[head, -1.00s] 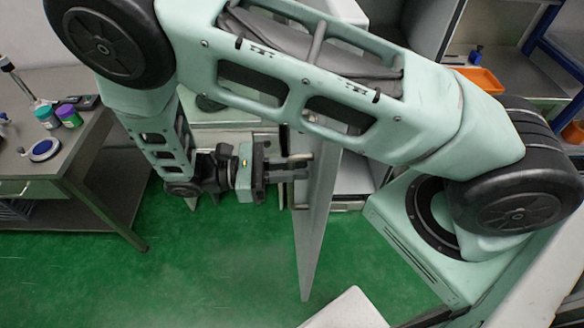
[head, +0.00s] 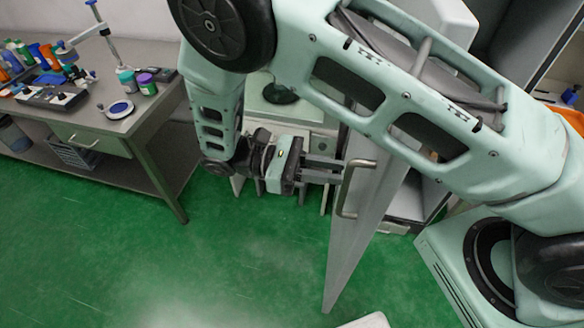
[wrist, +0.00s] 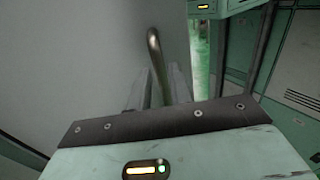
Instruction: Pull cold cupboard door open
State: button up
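The cupboard door (head: 362,225) is a grey panel standing swung out from the cupboard, seen from above at a steep angle. Its metal bar handle (head: 343,190) is on the side facing my gripper. My gripper (head: 341,170) is at the upper part of the handle, its two fingers pointing right at the door with a gap between them. In the wrist view the handle (wrist: 154,48) rises between the fingers, with the door face (wrist: 90,60) on the left. The fingers look slightly apart around the bar; contact is hard to make out.
A grey workbench (head: 120,125) with bottles and a drawer stands at the left. Green floor (head: 240,260) is clear in front of it. A pale corner (head: 365,321) shows at the bottom edge. An orange tray (head: 572,118) is at the far right.

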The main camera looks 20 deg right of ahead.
jog(key=v, duration=0.7)
jog(key=shift+w+a, duration=0.2)
jog(key=shift+a, duration=0.15)
jog(key=shift+a, duration=0.1)
